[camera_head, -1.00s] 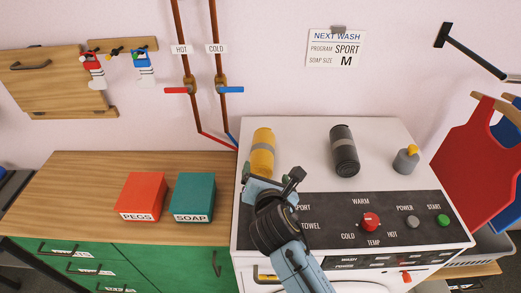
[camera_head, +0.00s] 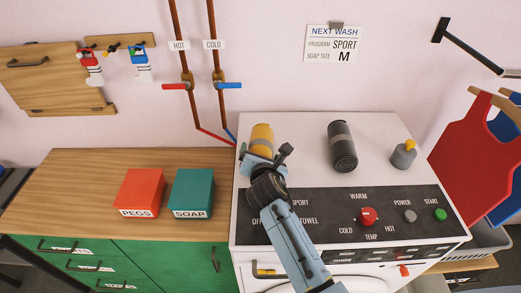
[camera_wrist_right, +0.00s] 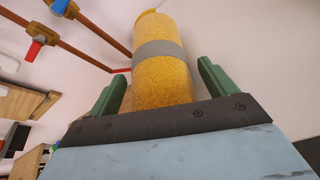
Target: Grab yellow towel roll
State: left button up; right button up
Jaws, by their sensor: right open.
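The yellow towel roll (camera_head: 262,134) with a grey band lies on the white washing machine top, at its left side. My right gripper (camera_head: 264,154) reaches over the control panel to the near end of the roll and partly covers it. In the right wrist view the roll (camera_wrist_right: 163,75) stands between the two green fingers of my right gripper (camera_wrist_right: 160,88). The fingers are open, with a gap seen on each side of the roll. My left gripper is not in view.
A dark grey roll (camera_head: 342,148) and a grey bottle with a yellow cap (camera_head: 403,154) are on the machine top to the right. A red pegs box (camera_head: 139,193) and a green soap box (camera_head: 193,193) stand on the wooden counter (camera_head: 90,185). Pipes (camera_head: 217,90) run down the wall behind.

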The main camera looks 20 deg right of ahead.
jog(key=c, duration=1.2)
jog(key=shift+o, duration=0.2)
jog(key=shift+r, duration=0.1)
